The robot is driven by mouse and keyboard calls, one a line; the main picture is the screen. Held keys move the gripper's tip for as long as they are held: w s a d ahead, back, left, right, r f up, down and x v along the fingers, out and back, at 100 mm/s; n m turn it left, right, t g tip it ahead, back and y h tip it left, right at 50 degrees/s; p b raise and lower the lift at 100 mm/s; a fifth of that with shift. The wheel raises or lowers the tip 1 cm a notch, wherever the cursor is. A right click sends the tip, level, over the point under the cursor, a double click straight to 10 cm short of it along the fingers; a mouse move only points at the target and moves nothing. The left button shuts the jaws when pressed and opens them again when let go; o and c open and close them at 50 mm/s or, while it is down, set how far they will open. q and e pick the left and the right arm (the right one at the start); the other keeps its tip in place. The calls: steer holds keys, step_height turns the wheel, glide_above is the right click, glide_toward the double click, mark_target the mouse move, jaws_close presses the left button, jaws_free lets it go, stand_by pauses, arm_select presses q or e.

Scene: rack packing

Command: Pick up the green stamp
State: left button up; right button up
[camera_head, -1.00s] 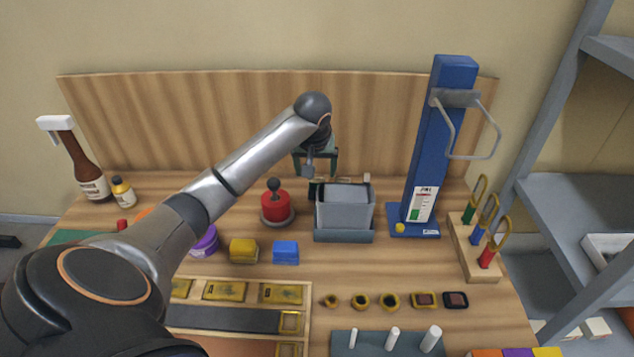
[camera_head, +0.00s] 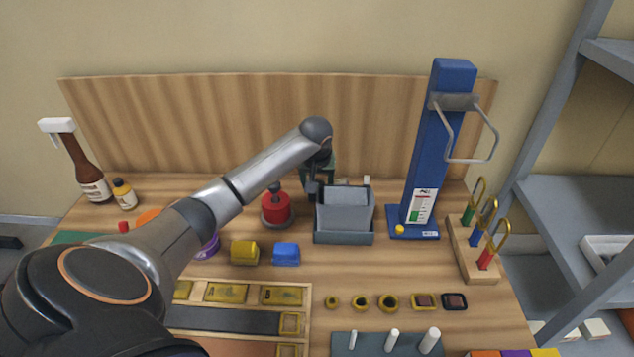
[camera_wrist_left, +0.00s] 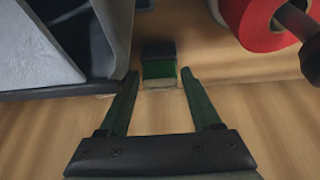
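The green stamp (camera_wrist_left: 160,68), a small block with a dark top and a pale lower edge, shows in the left wrist view. It sits on the wooden bench just beyond and between the fingertips of my left gripper (camera_wrist_left: 159,76). The two green fingers are apart, with nothing held between them. In the head view my left gripper (camera_head: 322,180) is low behind the grey bin, partly covered by my arm. The stamp is hidden there. My right gripper is out of view.
The grey bin (camera_head: 344,237) stands close on one side of the gripper, the red round holder (camera_head: 276,211) on the other. A wooden backboard (camera_head: 220,120) rises behind. A blue press (camera_head: 430,150) stands to the right. Yellow and blue blocks (camera_head: 286,254) lie in front.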

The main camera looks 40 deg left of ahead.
mark_target(317, 180)
arm_select(q)
steer(key=shift+f, duration=0.1)
jaws_close()
stand_by(0.3)
step_height(317, 180, up, 10)
steer(key=shift+r+b, duration=0.1)
steer(key=shift+b, duration=0.25)
steer(key=shift+c, duration=1.4)
jaws_free()
steer(key=c, duration=0.6)
steer(key=o, duration=0.6)
steer(key=c, duration=0.5)
